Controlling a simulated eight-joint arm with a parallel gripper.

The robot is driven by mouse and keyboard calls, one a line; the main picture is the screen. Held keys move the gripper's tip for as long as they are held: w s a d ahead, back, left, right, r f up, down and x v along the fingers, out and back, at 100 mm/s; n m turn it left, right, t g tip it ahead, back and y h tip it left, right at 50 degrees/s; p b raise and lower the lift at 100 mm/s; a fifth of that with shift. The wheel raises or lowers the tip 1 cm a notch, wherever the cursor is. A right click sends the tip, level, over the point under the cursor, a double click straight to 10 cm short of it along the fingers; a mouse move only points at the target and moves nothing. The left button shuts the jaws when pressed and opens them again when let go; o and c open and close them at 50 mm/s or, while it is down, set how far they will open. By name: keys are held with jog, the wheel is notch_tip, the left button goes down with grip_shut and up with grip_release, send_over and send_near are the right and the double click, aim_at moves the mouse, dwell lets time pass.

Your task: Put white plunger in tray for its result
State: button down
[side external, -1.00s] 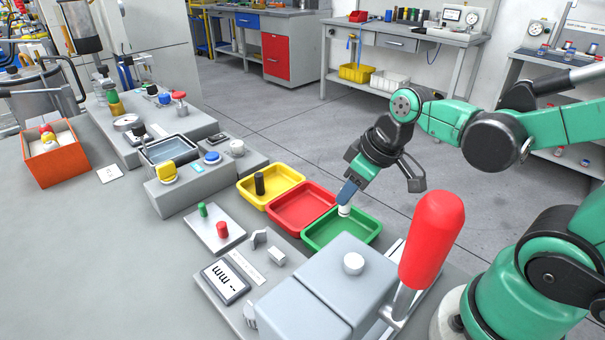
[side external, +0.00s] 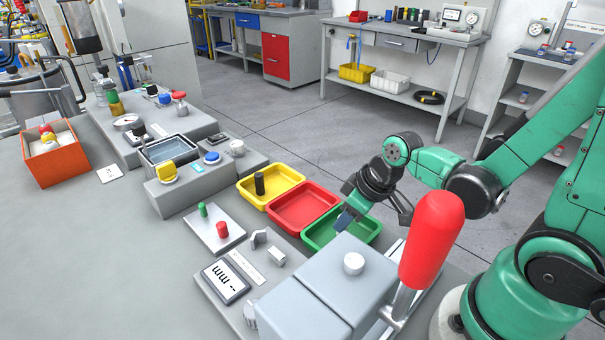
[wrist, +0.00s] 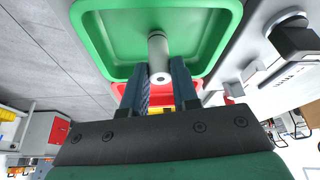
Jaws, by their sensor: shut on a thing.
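The white plunger (wrist: 157,50) shows in the wrist view between my fingertips, with its round end towards the camera. My gripper (side external: 344,221) is shut on it, with the fingers (wrist: 160,78) on either side. In the side view the plunger is hidden behind the fingers. They reach down into the green tray (side external: 318,233), which also fills the top of the wrist view (wrist: 108,32). I cannot tell whether the plunger touches the tray floor. A red tray (side external: 300,208) and a yellow tray (side external: 284,180) stand beside it; the yellow one holds a black plunger (side external: 259,184).
A grey block fixture (side external: 330,285) with a red-handled lever (side external: 432,240) stands close in front of the green tray. A plate with a green peg (side external: 203,211) and a red peg (side external: 222,230) lies to the left. An orange box (side external: 55,165) is far left.

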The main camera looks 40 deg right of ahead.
jog(key=shift+f, duration=0.1)
jog(key=c, duration=0.7)
grip_release()
jog(key=shift+o, duration=0.2)
jog(key=shift+a+v, duration=0.4)
jog(key=shift+v, duration=5.5)
jog(key=shift+w+a+f+m+t+h, duration=0.15)
jog(key=shift+w+a+m+t, duration=0.2)
jog(key=shift+w, duration=0.45)
jog(key=shift+w+a+f+m+t+h, duration=0.1)
jog(key=shift+w+a+m+t, duration=0.1)
jog(key=shift+w+m+t, duration=0.45)
jog(key=shift+w+a+m+t+h, duration=0.15)
jog(key=shift+w+a+t, duration=0.15)
jog(key=shift+w, duration=0.65)
